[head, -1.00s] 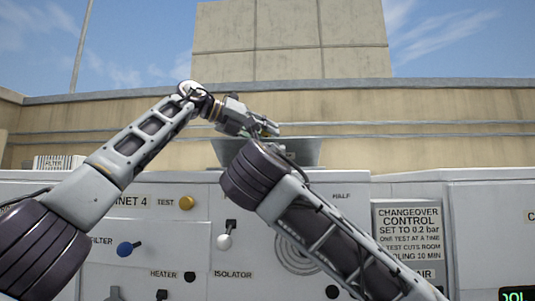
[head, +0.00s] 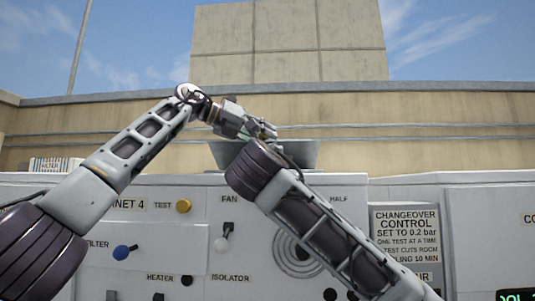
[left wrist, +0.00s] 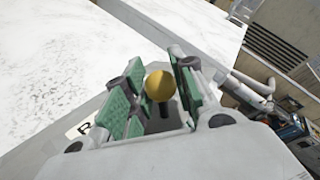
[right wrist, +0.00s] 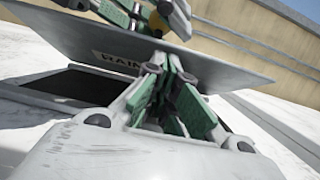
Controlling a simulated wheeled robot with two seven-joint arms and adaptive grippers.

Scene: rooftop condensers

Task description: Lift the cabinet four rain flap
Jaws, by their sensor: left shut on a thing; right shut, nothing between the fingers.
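The rain flap (head: 300,153) is a grey plate at the back of cabinet 4's top (head: 100,181). In the right wrist view the flap (right wrist: 225,68) is tilted up above a dark opening (right wrist: 70,85), with part of a "RAIN" label showing. A yellow ball knob (left wrist: 160,85) on a dark stem is between my left fingers. My left gripper (head: 266,133) is shut on this knob. My right gripper (right wrist: 168,100) is shut and empty, close to the flap's labelled face. Its fingers are hidden behind my wrist in the head view.
The front panel carries a yellow test knob (head: 183,206), a blue filter knob (head: 121,252) and an isolator switch (head: 222,243). A changeover notice (head: 405,235) is at right. A low wall (head: 420,125) runs behind. My arms nearly meet over the flap.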

